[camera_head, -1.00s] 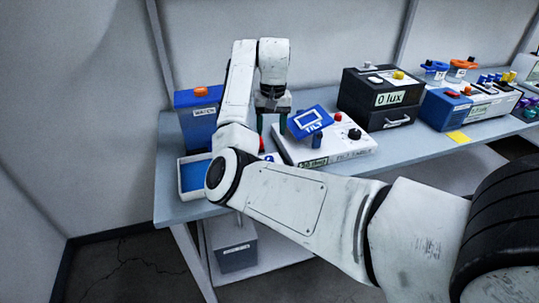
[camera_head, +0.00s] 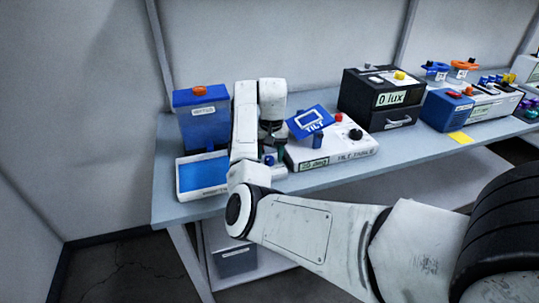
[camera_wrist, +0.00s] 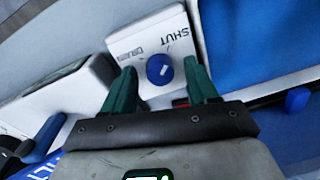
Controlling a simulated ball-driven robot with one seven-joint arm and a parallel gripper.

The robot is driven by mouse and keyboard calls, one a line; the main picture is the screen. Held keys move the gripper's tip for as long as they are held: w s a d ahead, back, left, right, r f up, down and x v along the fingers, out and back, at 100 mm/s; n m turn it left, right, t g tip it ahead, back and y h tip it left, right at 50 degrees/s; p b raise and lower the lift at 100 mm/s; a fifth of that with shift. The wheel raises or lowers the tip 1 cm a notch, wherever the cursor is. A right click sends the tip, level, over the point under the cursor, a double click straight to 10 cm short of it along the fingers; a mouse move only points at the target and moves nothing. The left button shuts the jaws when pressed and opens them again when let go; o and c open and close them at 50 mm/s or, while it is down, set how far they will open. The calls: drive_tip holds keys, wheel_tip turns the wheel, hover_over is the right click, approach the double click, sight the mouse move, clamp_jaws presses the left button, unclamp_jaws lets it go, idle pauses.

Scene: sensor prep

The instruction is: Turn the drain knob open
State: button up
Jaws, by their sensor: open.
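The drain knob (camera_wrist: 160,69) is a round blue knob on a white box (camera_wrist: 133,41) with the words DRAIN and SHUT on its top. In the wrist view my gripper (camera_wrist: 158,75) is open, with one green finger on each side of the knob. I cannot tell whether either finger touches it. In the head view my gripper (camera_head: 270,152) points down at the drain box, beside the tilt table. A bit of the blue knob (camera_head: 269,160) shows below it, and the arm hides most of the box.
A white tray with a blue inside (camera_head: 205,190) and a blue tank with an orange cap (camera_head: 202,124) stand to the left. The tilt table (camera_head: 345,150) with its blue TILT plate stands close on the right. A black lux box (camera_head: 378,99) is behind it.

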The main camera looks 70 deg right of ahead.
drive_tip(key=shift+c, duration=0.3)
drive_tip(key=c, duration=1)
